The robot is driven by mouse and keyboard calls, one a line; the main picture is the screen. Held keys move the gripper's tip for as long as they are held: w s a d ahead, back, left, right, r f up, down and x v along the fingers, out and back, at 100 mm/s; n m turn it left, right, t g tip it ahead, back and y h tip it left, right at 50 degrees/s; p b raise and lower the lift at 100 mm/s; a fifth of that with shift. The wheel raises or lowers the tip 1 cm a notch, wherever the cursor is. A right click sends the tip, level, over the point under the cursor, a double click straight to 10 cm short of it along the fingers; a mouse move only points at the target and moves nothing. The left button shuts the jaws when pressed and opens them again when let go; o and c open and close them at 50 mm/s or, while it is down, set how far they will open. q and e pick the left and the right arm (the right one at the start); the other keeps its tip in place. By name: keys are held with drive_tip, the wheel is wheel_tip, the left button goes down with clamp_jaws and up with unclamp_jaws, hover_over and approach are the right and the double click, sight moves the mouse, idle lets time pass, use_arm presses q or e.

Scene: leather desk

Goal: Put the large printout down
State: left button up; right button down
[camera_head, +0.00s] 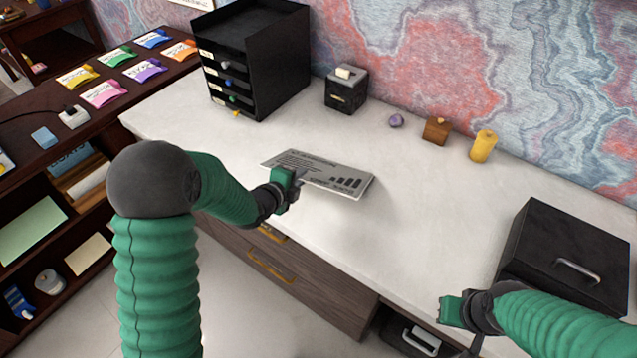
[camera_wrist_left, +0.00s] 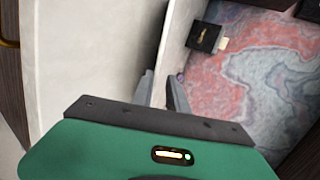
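The large printout (camera_head: 335,176) is a pale sheet with dark print and a small bar chart, over the white desk top near its front edge. My left gripper (camera_head: 298,175) is shut on its near left edge. The sheet looks tilted and slightly above the desk; its exact height is unclear. In the left wrist view, the two fingers (camera_wrist_left: 162,92) sit on either side of a thin sheet edge. My right gripper (camera_head: 452,310) is at the lower right, in front of the desk edge, apart from the printout; its fingertips are not clear.
A black drawer tower (camera_head: 262,60) and a black box (camera_head: 346,90) stand at the back. A purple ball (camera_head: 396,121), wooden block (camera_head: 437,130) and yellow cylinder (camera_head: 483,146) line the wall. A black case (camera_head: 570,255) stands right. The desk around the printout is clear.

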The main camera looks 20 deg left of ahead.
use_arm(q)
drive_tip(key=p+v, duration=0.1)
drive_tip(key=v, duration=0.5)
drive_tip(key=shift+s+r+p, duration=0.15)
drive_tip(key=shift+s+p, duration=0.05)
drive_tip(key=shift+p, duration=0.1)
